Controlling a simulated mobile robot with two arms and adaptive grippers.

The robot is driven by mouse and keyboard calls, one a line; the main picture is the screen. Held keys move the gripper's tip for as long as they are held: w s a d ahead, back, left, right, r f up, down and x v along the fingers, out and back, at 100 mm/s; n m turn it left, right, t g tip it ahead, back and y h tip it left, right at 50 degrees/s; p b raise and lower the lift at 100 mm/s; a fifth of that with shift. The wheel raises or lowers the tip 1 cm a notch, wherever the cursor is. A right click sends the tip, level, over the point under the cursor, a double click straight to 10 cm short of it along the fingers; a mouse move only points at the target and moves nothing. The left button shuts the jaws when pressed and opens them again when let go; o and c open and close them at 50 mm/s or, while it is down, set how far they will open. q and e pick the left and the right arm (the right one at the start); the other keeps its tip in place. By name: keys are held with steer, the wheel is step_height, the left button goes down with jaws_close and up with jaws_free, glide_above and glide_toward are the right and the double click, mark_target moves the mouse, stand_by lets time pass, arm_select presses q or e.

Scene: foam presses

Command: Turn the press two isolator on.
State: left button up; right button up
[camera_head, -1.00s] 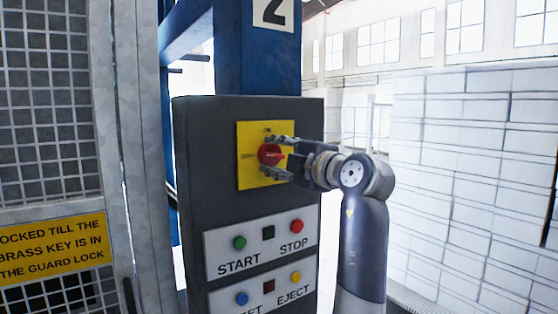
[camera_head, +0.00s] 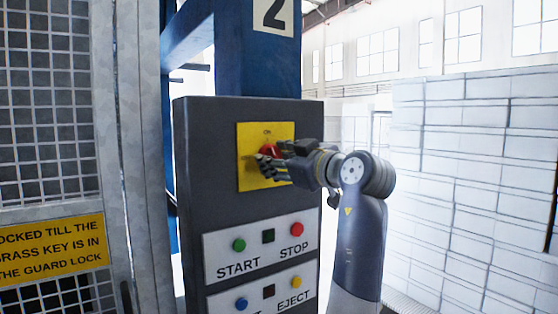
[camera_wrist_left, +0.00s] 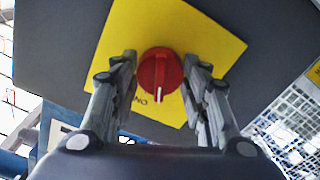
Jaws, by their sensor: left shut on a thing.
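The press two isolator is a red rotary knob (camera_head: 270,150) on a yellow plate (camera_head: 284,132), high on a dark grey control panel. "ON" is printed at the plate's top. My left gripper (camera_head: 270,165) is in front of the knob and partly hides it. In the left wrist view, the gripper (camera_wrist_left: 160,80) has its fingers on both sides of the red knob (camera_wrist_left: 157,66), shut on it. The knob's white mark points down in that view, close to the "ON" lettering. My right gripper is in neither view.
Below the knob are START (camera_head: 239,245) and STOP (camera_head: 297,230) buttons, with a blue button (camera_head: 242,304) and the EJECT button (camera_head: 296,282) lower down. A mesh guard (camera_head: 50,110) with a yellow sign (camera_head: 52,248) stands left. A blue post (camera_head: 258,65) marked 2 rises behind.

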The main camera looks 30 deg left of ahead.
arm_select(q)
steer(key=m, duration=0.4)
steer(key=shift+r+m, duration=0.4)
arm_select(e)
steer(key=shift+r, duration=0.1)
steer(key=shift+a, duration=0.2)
arm_select(q)
steer(key=o, duration=1)
steer(key=shift+a, duration=0.1)
steer(key=shift+o, duration=0.4)
steer(key=shift+a+f, duration=0.2)
steer(key=shift+f, duration=0.1)
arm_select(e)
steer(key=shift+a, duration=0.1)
arm_select(q)
steer(key=shift+d, duration=0.3)
steer(key=v, duration=0.7)
